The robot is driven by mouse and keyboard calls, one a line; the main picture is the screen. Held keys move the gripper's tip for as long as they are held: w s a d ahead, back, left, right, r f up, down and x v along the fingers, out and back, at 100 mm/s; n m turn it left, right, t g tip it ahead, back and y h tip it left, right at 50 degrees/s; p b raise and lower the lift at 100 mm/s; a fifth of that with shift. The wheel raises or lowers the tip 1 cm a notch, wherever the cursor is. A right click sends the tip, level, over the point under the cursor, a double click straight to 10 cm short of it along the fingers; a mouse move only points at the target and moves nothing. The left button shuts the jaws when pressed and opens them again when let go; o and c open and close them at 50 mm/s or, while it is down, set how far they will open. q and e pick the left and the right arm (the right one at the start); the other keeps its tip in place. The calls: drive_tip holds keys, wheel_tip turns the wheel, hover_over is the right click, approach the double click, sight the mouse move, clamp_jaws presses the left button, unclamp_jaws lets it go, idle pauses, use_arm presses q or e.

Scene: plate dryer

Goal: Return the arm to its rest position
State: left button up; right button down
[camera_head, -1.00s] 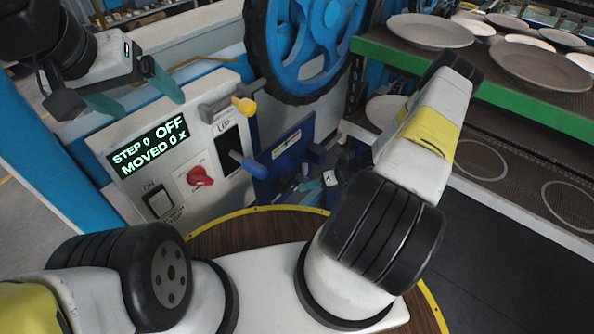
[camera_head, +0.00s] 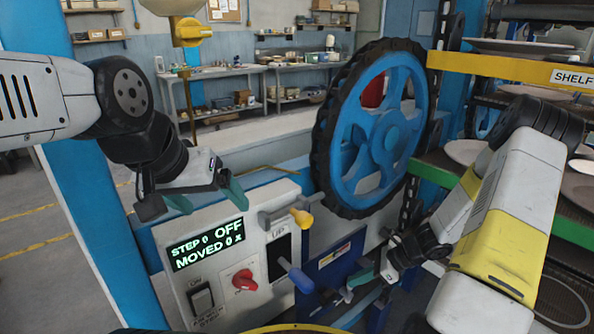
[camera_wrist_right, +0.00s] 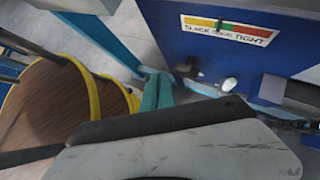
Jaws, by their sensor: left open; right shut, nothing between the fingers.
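My left gripper (camera_head: 207,197) is open and empty, with teal fingertips apart, in front of the top edge of the control panel (camera_head: 184,297) in the head view. My right gripper (camera_head: 361,276) is low in the head view, beside the blue tension box (camera_head: 322,262) and right of the blue-knobbed lever (camera_head: 303,283). In the right wrist view its teal fingers (camera_wrist_right: 157,92) are together with nothing between them. They are near the blue box, whose gauge (camera_wrist_right: 228,29) reads SLACK and TIGHT. My right arm is bent, its elbow high at the right.
A large blue wheel (camera_head: 386,146) with a black rim stands behind the panel. A yellow-knobbed lever (camera_head: 301,217) and a red knob (camera_head: 243,280) are on the panel. Shelves with plates (camera_head: 467,152) stand at the right, close to my right arm. The display (camera_head: 206,243) reads OFF, step 0.

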drive_tip(key=s+a+r+n+t+h, duration=0.1)
drive_tip(key=s+r+n+h, duration=0.15)
drive_tip(key=r+n, duration=0.55)
drive_tip(key=s+a+r+n+h, duration=0.1)
drive_tip(key=s+a+r+n, duration=0.15)
drive_tip(key=r, duration=0.95)
drive_tip(key=s+a+r+n+t+h, duration=0.1)
drive_tip(key=s+r+n+h, duration=0.15)
drive_tip(key=r+n, duration=0.65)
drive_tip(key=s+d+r+n+t, duration=0.1)
drive_tip(key=s+r+n+t, duration=0.1)
drive_tip(key=s+r, duration=0.6)
drive_tip(key=shift+r+n, duration=0.4)
drive_tip(key=shift+n, duration=0.25)
